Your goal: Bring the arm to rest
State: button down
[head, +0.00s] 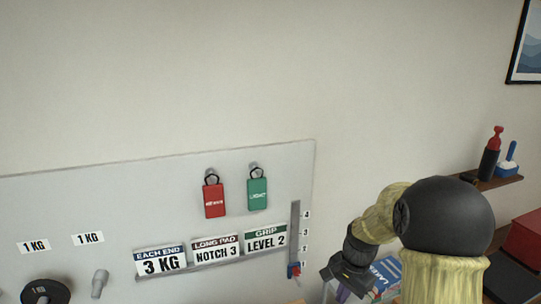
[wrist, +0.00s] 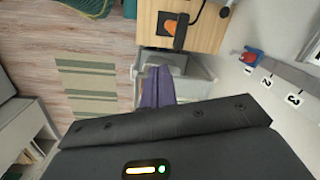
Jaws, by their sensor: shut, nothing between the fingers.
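My arm shows at the lower right of the head view, with a dark rounded joint and pale yellow links. My gripper (head: 343,294) hangs at its lower end near the bottom edge, partly cut off. In the wrist view the dark gripper body fills the bottom, with a yellow and a green light. The purple fingers of my gripper (wrist: 158,71) point away from it, close together. The gripper is shut and holds nothing. It is in front of the lower right of the pale wall board (head: 190,190), with no contact visible.
A red tag (head: 213,200) and a green tag (head: 257,194) hang on the board. Label cards, including 3 KG (head: 162,262), sit below. A numbered scale (head: 295,235) is at its right edge. A shelf (head: 497,182) holds bottles at right. The wrist view shows a striped rug (wrist: 90,90).

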jog(key=s+a+r+n+t, duration=0.1)
jog(key=s+n, duration=0.4)
jog(key=s, duration=0.2)
jog(key=s+a+r+n+t+h, duration=0.1)
jog(key=s+a+n, duration=0.1)
jog(key=s+n, duration=0.3)
jog(key=s, duration=0.3)
jog(key=shift+a+r, duration=0.25)
jog(key=shift+r, duration=0.1)
